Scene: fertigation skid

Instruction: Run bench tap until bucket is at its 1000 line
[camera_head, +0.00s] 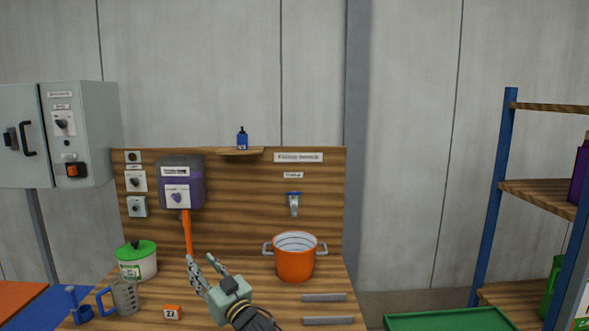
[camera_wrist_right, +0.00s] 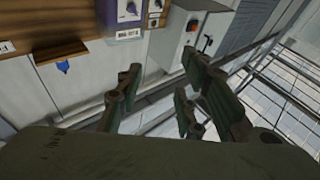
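The bench tap (camera_head: 293,206), with a blue handle on top, is mounted on the wooden back panel below a small label. No stream of water shows under it. An orange bucket (camera_head: 294,264) with two side handles stands upright on the bench below the tap. Its pale inside shows dark ring lines; I cannot read them or tell a water level. My right gripper (camera_head: 207,266) is left of the bucket, above the bench front, fingers apart and empty. In the right wrist view its fingers (camera_wrist_right: 156,90) are also spread with nothing between them. My left gripper is not in view.
A green-lidded pot (camera_head: 137,261) and grey jug (camera_head: 124,297) stand at left. Grey bars (camera_head: 325,297) lie right of my gripper. A green tray (camera_head: 450,320) and shelf rack (camera_head: 491,200) are at right.

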